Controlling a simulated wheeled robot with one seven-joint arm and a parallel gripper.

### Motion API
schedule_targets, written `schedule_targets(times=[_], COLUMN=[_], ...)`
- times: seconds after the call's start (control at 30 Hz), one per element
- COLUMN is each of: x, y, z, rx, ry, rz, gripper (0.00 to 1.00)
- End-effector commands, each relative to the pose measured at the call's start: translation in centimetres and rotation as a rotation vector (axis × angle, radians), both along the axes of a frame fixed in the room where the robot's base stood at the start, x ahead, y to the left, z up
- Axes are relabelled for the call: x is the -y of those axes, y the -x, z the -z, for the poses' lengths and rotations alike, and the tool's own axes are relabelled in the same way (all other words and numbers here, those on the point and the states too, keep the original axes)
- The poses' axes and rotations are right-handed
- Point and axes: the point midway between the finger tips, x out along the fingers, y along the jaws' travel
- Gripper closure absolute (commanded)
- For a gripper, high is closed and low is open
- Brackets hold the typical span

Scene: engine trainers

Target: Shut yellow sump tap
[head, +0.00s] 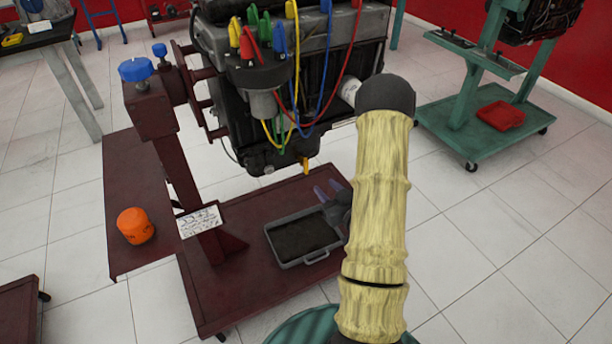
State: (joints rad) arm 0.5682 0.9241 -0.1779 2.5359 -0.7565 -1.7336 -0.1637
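The yellow sump tap (305,165) is small and hangs at the bottom of the dark engine (258,158). Its handle looks upright, but it is too small to tell its exact turn. My gripper (328,189), with purple fingertips, is below and slightly right of the tap, apart from it. The two fingertips are spread and nothing shows between them. My pale yellow arm hides part of the space to the right of the engine.
A grey drain tray (312,257) with dark contents lies on the dark red stand base (235,295) below the engine. An orange filter (136,226) stands at left. Coloured leads loop down the engine front. A green stand (480,130) is at right. Tiled floor is open between.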

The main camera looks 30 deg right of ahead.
Motion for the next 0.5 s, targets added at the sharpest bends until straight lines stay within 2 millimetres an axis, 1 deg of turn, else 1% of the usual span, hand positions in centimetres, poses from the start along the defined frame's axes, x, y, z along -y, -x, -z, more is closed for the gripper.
schedule_targets(times=[0.03,0.1,0.23,0.5], x=[0.5,1.0,1.4,1.5], y=[0.7,1.4,2.1,2.1], z=[2.1,2.6,2.6,2.3], rx=[0.038,0.095,0.151,0.159], ry=[-0.021,-0.043,-0.064,-0.065], rz=[0.011,0.02,0.028,0.028], gripper=[0.67,0.67,0.67,0.67])
